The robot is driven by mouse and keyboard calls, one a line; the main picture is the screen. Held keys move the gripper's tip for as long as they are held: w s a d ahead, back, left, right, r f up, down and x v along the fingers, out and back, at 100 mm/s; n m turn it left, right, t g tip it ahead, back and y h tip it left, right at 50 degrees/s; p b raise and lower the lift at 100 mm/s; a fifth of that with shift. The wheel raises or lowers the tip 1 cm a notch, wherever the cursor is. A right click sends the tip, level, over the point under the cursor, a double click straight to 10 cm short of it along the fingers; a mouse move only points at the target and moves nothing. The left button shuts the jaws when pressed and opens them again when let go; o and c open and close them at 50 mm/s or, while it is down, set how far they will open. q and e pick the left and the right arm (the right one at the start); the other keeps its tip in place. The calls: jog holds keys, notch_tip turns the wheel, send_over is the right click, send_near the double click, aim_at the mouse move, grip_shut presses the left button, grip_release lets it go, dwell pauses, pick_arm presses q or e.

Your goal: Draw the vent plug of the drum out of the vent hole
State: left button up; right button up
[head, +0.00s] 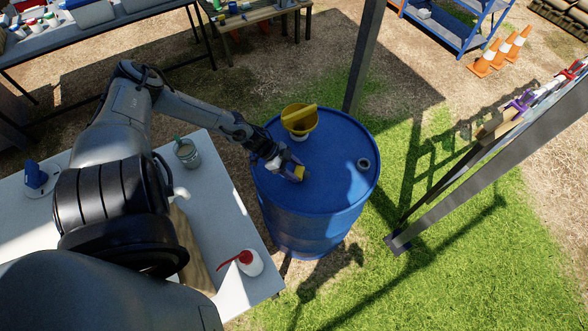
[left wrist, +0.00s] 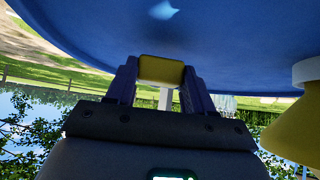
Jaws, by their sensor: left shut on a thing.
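The blue drum (head: 330,215) stands upright beside the white table, and its top fills the upper part of the left wrist view (left wrist: 225,35). My left gripper (head: 297,173) is low over the drum's top, shut on a yellow plug (head: 300,173). The plug shows between the two fingers in the left wrist view (left wrist: 161,70). My right gripper is not in view.
A yellow funnel (head: 299,124) stands on the drum just behind my gripper. A round pale-rimmed fitting (head: 363,164) is at the drum's right. The white table (head: 225,215) holds a metal cup (head: 188,155) and a white bottle with a red spout (head: 250,262). A post (head: 364,60) rises behind the drum.

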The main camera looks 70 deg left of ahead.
pick_arm(q)
jog(key=shift+f, duration=0.1)
dwell(0.4)
jog(key=shift+f+b, duration=0.55)
jog(key=shift+f, duration=0.25)
jog(key=shift+f, duration=0.1)
